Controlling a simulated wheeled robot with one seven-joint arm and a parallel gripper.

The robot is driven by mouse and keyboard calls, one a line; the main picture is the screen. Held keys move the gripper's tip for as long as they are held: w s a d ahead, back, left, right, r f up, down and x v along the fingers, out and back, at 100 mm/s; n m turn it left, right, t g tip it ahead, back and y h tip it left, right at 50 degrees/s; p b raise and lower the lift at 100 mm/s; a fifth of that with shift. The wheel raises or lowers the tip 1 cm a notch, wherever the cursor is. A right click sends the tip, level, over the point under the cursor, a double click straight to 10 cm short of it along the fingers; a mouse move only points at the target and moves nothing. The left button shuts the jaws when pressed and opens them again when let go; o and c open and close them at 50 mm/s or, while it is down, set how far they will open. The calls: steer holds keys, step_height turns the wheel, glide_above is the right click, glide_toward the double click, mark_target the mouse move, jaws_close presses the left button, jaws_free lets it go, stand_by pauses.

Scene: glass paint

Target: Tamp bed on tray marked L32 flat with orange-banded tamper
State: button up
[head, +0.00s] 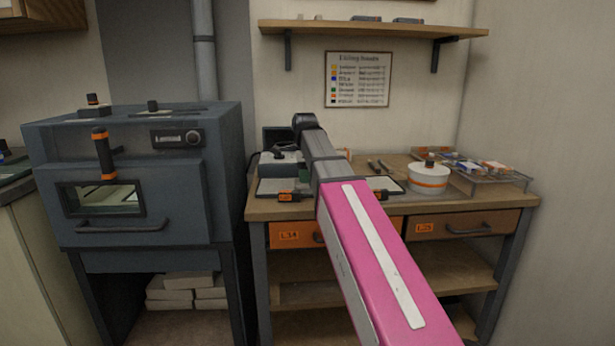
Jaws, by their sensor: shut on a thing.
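My gripper is not visible; my pink and grey arm reaches over the bench and hides its middle. I cannot make out a tamper in a hand. A shallow tray (268,186) with an orange tag (288,196) lies at the bench's left front. The tags are too small to read, so I cannot tell which tray is L32. The state of any bed is not clear.
A white pot with an orange band (428,181) and a wire rack (500,180) of small packets stand at the bench's right. A dark blue kiln (190,180) stands left, with an orange-banded black handle (103,155) at its front. A shelf (370,28) hangs above.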

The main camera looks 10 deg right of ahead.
steer(key=shift+w+a, duration=0.15)
steer(key=shift+a, duration=1.15)
steer(key=shift+w+a, duration=0.1)
steer(key=shift+a, duration=1.15)
steer(key=shift+f, duration=0.1)
steer(key=shift+f, duration=0.7)
steer(key=shift+f, duration=0.35)
steer(key=shift+r, duration=0.15)
steer(key=shift+r, duration=1)
steer(key=shift+a, duration=0.1)
